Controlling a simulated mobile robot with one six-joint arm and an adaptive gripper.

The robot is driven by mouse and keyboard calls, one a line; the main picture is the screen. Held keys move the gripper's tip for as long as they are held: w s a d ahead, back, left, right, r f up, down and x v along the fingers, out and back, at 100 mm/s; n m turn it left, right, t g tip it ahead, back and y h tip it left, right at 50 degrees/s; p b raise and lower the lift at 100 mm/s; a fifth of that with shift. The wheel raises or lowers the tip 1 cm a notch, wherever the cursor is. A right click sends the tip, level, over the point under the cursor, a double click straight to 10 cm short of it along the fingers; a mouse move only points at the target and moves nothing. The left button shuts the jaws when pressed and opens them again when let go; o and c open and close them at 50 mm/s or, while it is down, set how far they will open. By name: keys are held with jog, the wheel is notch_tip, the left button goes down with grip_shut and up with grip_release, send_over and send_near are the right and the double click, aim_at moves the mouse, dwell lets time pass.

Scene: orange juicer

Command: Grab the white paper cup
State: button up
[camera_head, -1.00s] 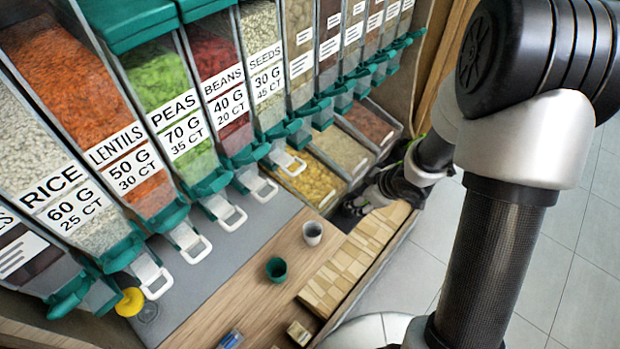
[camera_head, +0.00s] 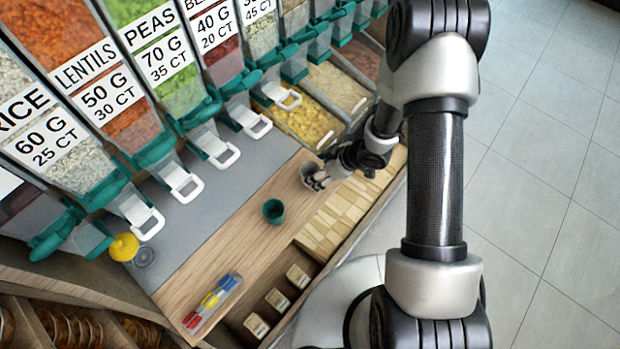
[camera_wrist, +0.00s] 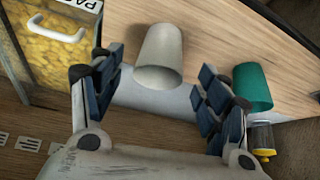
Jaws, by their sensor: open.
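The white paper cup (camera_wrist: 158,55) stands on the wooden counter, just beyond and between my open fingers in the wrist view. It also shows in the head view (camera_head: 307,172), partly hidden by my gripper. My gripper (camera_wrist: 150,88) is open and empty, with one finger to the left of the cup and one to the right. In the head view my gripper (camera_head: 324,177) is right at the cup; whether the fingers touch it cannot be told.
A green cup (camera_head: 273,211) stands near the white cup, close to the right finger in the wrist view (camera_wrist: 252,86). Dispensers with white handles (camera_head: 222,152) line the back. Coloured markers (camera_head: 212,302) lie at the front. A yellow item (camera_head: 124,247) sits at the left.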

jog(key=shift+b+x, duration=1.45)
jog(key=shift+x, duration=1.55)
jog(key=shift+s, duration=0.1)
jog(key=shift+r, duration=0.1)
jog(key=shift+c, duration=0.3)
jog(key=c, duration=0.7)
